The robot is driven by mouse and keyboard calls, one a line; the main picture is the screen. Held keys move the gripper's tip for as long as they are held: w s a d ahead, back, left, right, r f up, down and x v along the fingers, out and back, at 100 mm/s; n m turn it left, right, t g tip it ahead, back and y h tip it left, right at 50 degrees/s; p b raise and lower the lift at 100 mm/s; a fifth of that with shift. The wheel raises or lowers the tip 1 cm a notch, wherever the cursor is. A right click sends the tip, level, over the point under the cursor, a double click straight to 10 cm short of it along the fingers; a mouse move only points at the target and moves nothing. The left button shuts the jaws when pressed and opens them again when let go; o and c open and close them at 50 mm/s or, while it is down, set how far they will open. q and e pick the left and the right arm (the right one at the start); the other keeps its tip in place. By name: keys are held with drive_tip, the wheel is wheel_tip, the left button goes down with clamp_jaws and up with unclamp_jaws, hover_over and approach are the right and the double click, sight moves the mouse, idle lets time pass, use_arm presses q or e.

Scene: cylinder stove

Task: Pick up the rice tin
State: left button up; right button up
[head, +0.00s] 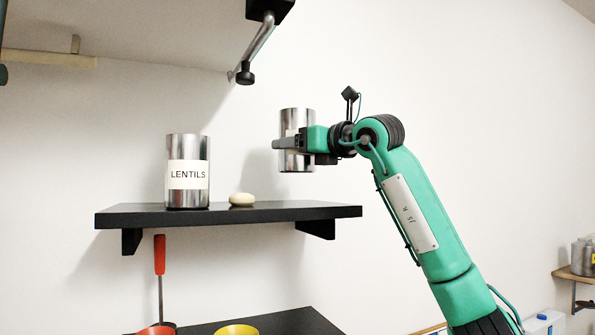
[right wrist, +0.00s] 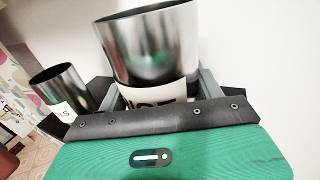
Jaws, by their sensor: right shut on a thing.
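A shiny metal tin (head: 297,122), the rice tin, is in my right gripper (head: 290,145). The gripper is shut around its middle and holds it upright, above the right part of the black shelf (head: 275,213), with a gap below it. In the right wrist view the tin (right wrist: 150,45) sits between the fingers, its open-looking rim towards the camera. Its white label is partly hidden by the gripper; the letters seen look like the end of RICE. My left gripper is not in view.
A metal tin labelled LENTILS (head: 187,148) stands on the shelf's left, with a pale rounded stone-like object (head: 242,199) to its right. A red-handled utensil (head: 159,255) is below the shelf. A metal bar (head: 262,45) hangs above, left of the held tin.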

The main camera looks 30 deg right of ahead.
wheel_tip(320, 180, up, 13)
drive_tip(key=b, duration=0.1)
drive_tip(key=shift+r, duration=0.2)
idle(0.4)
drive_tip(key=o, duration=0.6)
drive_tip(key=c, duration=0.5)
drive_tip(key=shift+s+f, duration=0.1)
